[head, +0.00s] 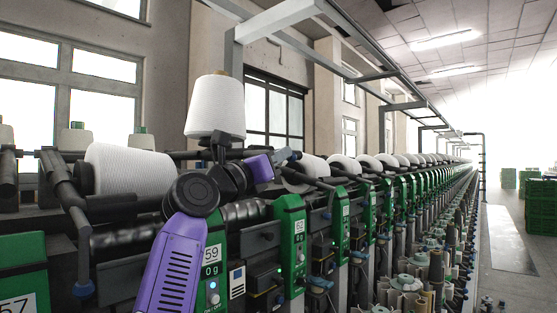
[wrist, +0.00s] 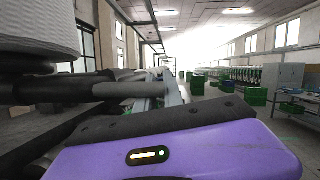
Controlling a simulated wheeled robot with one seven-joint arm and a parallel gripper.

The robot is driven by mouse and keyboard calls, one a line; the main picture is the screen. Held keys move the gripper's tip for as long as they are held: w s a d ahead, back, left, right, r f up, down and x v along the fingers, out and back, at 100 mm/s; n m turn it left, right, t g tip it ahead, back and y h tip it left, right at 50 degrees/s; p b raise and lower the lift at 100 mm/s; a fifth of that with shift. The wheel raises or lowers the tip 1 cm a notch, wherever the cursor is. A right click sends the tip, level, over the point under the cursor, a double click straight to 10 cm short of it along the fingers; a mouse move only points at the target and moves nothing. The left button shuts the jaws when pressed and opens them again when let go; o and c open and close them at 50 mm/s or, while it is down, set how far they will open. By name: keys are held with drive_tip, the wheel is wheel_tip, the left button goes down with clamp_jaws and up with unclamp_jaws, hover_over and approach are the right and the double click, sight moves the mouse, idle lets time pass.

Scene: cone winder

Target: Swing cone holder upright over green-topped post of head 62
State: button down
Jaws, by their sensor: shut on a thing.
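A white yarn cone (head: 215,106) stands upright in the head view, its brown core at the top. Its dark holder (head: 222,150) is below it, partly hidden by my arm. The cone's lower part fills the upper left of the wrist view (wrist: 35,32), above a dark rod (wrist: 110,89). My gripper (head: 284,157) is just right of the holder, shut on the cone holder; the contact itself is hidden. The green-fronted post (head: 289,240) with a label that seems to read 62 stands below and right of my gripper.
Green head 59 (head: 213,265) is behind my purple arm. Another white cone (head: 135,172) lies on its side at left. A row of cones and green heads runs away to the right. The aisle (head: 508,240) is open, with green crates (head: 540,205) beyond.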

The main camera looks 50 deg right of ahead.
drive_tip(key=shift+a+r, duration=0.1)
drive_tip(key=shift+r, duration=0.05)
drive_tip(key=c, duration=1.5)
unclamp_jaws()
drive_tip(key=shift+b+v, duration=0.6)
drive_tip(key=shift+v, duration=3.3)
